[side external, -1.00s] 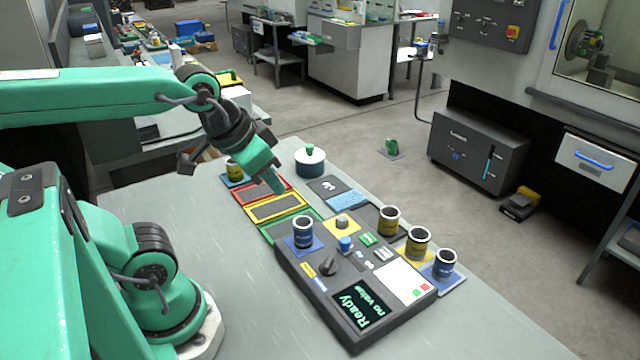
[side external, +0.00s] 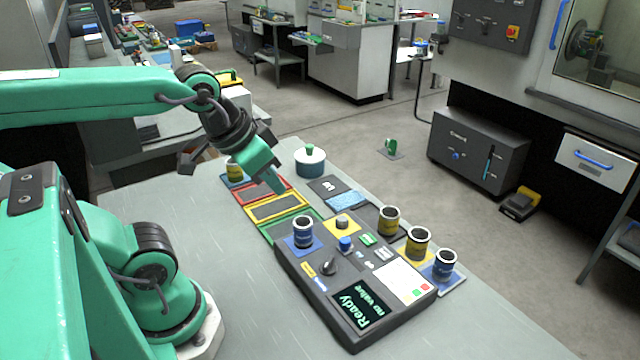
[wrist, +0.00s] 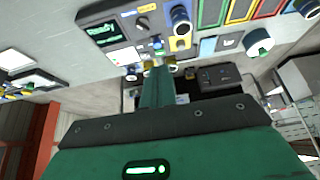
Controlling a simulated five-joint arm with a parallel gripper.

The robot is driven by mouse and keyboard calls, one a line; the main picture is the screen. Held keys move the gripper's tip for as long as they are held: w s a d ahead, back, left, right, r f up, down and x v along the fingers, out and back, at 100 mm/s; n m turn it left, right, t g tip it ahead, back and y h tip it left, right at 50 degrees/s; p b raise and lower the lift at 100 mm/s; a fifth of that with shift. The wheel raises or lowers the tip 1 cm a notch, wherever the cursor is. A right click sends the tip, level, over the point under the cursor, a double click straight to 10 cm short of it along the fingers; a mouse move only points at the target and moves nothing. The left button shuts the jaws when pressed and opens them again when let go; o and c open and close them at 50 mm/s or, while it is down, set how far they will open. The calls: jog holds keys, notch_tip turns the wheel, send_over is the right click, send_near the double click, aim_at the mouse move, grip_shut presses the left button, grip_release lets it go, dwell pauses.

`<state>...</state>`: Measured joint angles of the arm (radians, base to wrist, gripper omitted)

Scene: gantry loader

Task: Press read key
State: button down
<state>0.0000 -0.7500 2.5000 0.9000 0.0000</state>
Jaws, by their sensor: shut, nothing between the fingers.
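A dark control panel (side external: 318,297) lies on the table; its screen (side external: 361,306) reads "Ready" and "no value". It carries a black knob (side external: 328,266), a blue button (side external: 346,243), a green key (side external: 367,239), a pale key (side external: 383,254) and a white plate (side external: 397,279) with small red and green squares. I cannot read which key is the read key. The panel also shows in the wrist view (wrist: 93,14). My gripper (side external: 279,189) is shut and empty, above the coloured trays beyond the panel. It also shows in the wrist view (wrist: 158,72).
Red, yellow (side external: 299,204) and green trays lie beyond. A lidded pot (side external: 310,163) stands behind. The near table is clear.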

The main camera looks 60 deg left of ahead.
jog(key=shift+w+r, duration=0.1)
jog(key=shift+w, duration=0.05)
dwell(0.3)
jog(key=g, duration=0.6)
send_over(368, 238)
jog(key=shift+f, duration=2.8)
jog(key=shift+f, duration=0.15)
notch_tip(368, 238, down, 14)
jog(key=shift+r, duration=0.15)
